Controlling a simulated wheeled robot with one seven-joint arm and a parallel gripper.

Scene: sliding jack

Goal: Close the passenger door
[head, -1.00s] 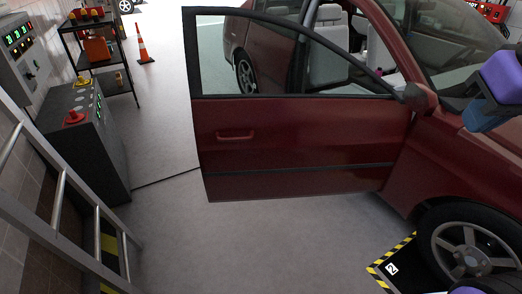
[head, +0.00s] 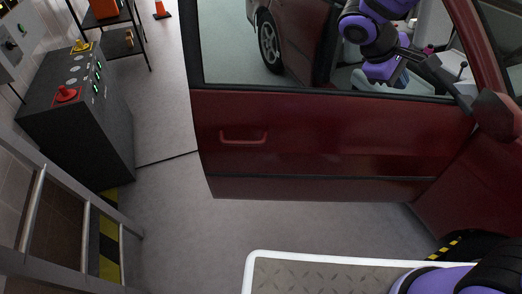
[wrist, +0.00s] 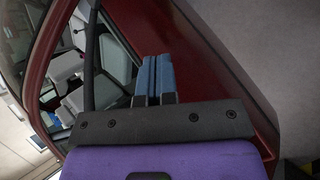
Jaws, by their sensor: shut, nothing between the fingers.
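The dark red passenger door (head: 330,135) stands wide open, its outer face with a handle (head: 243,137) toward me in the head view. Its hinge side is at the right, by the mirror (head: 497,115). My purple arm shows through the door's window, so it is beyond the door near the car's interior. In the wrist view my gripper (wrist: 153,60) has its blue fingers together and empty, in front of a dark red panel (wrist: 200,80). Whether the fingers touch that panel cannot be told.
A grey control console (head: 75,125) with a red knob stands at the left, with a metal ladder (head: 75,215) in front of it. A black shelf (head: 115,45) and an orange cone (head: 162,9) are behind. Grey floor lies clear between console and door.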

